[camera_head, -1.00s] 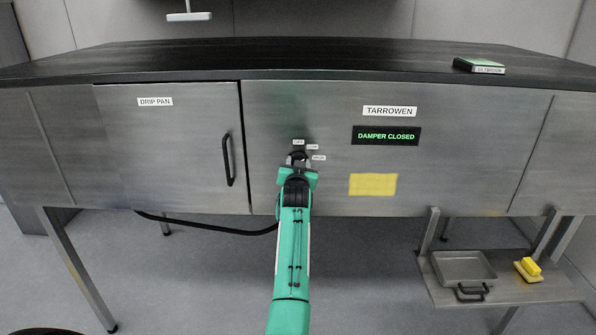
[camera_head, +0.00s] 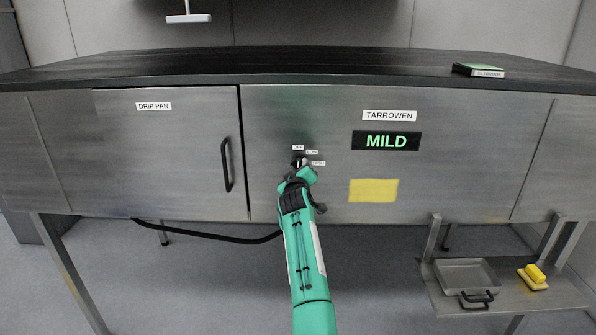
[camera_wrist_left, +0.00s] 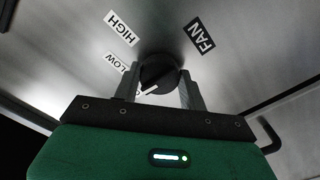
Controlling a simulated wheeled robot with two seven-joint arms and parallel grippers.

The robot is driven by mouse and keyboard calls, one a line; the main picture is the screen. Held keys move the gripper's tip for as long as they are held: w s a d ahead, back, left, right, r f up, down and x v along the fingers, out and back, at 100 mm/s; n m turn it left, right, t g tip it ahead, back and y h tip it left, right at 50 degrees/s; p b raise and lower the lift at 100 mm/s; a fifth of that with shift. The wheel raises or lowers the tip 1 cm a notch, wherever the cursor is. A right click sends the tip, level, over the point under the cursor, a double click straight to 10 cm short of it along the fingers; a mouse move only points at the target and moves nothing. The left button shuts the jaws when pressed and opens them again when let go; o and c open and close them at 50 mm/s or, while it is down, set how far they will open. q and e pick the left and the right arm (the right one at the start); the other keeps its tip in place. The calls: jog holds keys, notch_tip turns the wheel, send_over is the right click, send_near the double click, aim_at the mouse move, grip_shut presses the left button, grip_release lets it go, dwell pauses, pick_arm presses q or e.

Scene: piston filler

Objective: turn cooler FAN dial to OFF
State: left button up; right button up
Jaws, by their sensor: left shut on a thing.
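The cooler FAN dial (camera_head: 298,160) is a small black knob on the steel front panel. In the left wrist view the dial (camera_wrist_left: 160,72) sits between my two fingers, which touch its sides. LOW (camera_wrist_left: 117,64) and HIGH (camera_wrist_left: 121,28) labels lie left of it, and the FAN label (camera_wrist_left: 199,35) lies upper right. A partly hidden white mark shows at the dial's lower left; I cannot tell the exact pointer setting. My left gripper (camera_head: 300,170) is shut on the dial, its wrist rolled. The display (camera_head: 387,141) reads MILD in green.
A DRIP PAN door (camera_head: 175,150) with a black handle (camera_head: 227,165) is left of the dial. A yellow note (camera_head: 373,190) is to the right. A low shelf (camera_head: 510,290) holds a tray (camera_head: 466,272) and a yellow sponge (camera_head: 535,273). A black cable hangs below the panel.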

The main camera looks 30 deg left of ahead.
pick_arm(q)
jog(key=shift+f+n, duration=0.1)
jog(key=shift+n, duration=0.4)
jog(key=o, duration=1)
